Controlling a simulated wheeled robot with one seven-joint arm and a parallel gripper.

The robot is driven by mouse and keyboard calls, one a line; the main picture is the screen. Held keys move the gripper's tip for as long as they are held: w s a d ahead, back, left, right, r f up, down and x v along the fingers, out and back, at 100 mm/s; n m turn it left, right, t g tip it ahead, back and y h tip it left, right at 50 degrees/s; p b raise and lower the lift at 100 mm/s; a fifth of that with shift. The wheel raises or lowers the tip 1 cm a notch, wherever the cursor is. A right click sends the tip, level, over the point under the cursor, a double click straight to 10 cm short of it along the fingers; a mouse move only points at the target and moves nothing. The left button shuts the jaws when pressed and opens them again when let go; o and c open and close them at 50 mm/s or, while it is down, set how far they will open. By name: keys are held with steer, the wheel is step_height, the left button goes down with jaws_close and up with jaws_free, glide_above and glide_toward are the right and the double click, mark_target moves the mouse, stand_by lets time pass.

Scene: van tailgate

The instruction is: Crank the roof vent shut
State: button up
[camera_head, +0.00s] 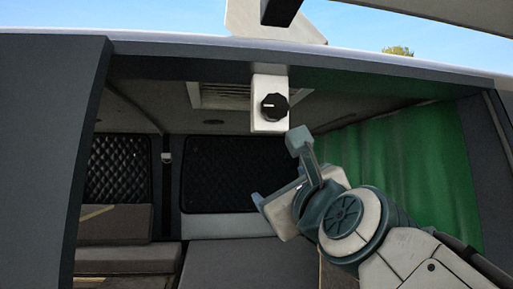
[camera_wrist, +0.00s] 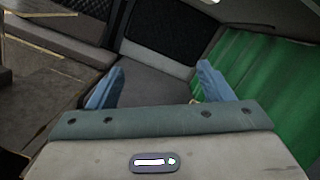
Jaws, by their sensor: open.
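A black round knob (camera_head: 274,107) with a pale mark sits on a white box (camera_head: 270,127) that hangs under the van's rear roof edge. Above the roof a pale vent lid (camera_head: 302,24) stands tilted up, with a dark bar in front of it. My gripper (camera_head: 278,172) is below the knob, apart from it, with its fingers spread and nothing between them. In the wrist view my gripper (camera_wrist: 158,88) points into the van interior with both blue fingers wide apart. The knob does not show in the wrist view.
A slatted ceiling panel (camera_head: 222,95) lies behind the white box. A green curtain (camera_head: 405,170) hangs at the right, close to my arm. Grey bench seats (camera_head: 128,258) and black quilted panels (camera_head: 232,174) line the interior. The raised tailgate edge (camera_head: 455,14) crosses the top right.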

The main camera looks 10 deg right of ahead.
mark_target(276, 105)
steer(key=s+d+r+m+t+h+p, duration=0.1)
steer(key=s+r+m+t, duration=0.25)
steer(key=r+m, duration=0.55)
steer(key=w+r+p, duration=0.1)
steer(key=w+r, duration=0.1)
steer(key=w, duration=0.2)
steer(key=w+r+n+p, duration=0.1)
steer(key=w+r+p, duration=0.1)
steer(key=w, duration=0.2)
steer(key=w+r+n+p, duration=0.1)
steer(key=w+r, duration=0.1)
steer(key=w, duration=0.2)
steer(key=shift+w+r+g+p, duration=0.2)
steer(key=shift+r+g+p, duration=0.15)
steer(key=c, duration=1)
